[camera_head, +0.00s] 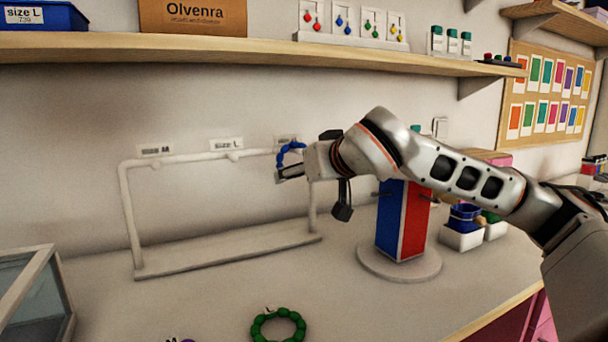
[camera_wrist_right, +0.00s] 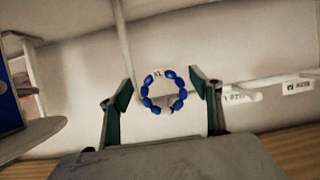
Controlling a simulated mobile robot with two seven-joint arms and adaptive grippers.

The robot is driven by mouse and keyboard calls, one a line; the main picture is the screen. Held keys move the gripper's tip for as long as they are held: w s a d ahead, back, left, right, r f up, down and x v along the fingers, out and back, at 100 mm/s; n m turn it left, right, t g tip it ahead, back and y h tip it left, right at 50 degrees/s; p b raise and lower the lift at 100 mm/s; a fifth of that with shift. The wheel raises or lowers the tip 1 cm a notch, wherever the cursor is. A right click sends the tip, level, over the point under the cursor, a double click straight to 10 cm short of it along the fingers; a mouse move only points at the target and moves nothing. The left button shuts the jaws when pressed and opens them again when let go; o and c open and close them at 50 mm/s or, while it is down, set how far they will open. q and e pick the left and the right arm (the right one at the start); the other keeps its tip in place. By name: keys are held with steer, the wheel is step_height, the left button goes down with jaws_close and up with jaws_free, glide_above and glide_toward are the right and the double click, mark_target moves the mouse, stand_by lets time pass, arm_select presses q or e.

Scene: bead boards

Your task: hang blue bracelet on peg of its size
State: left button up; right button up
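The blue bracelet (camera_head: 291,150) is at the right end of the white rack (camera_head: 128,215), by a partly hidden label. In the right wrist view, the bracelet (camera_wrist_right: 181,94) is a ring with a small tag reading XL. A pale peg end (camera_wrist_right: 165,103) shows inside the ring's edge, and the bracelet appears to hang on it. My right gripper (camera_head: 288,172) is at the bracelet. In its wrist view, the fingers (camera_wrist_right: 161,80) stand apart on both sides of the ring, with small gaps. My left gripper is not in view.
The rack's other labels read size M (camera_head: 155,150) and size L (camera_head: 227,144). A green bracelet (camera_head: 278,326) lies on the table in front. A blue and red block (camera_head: 403,222) on a round base stands right of the rack. A shelf (camera_head: 250,48) runs above.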

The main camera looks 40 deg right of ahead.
steer(key=v, duration=1.2)
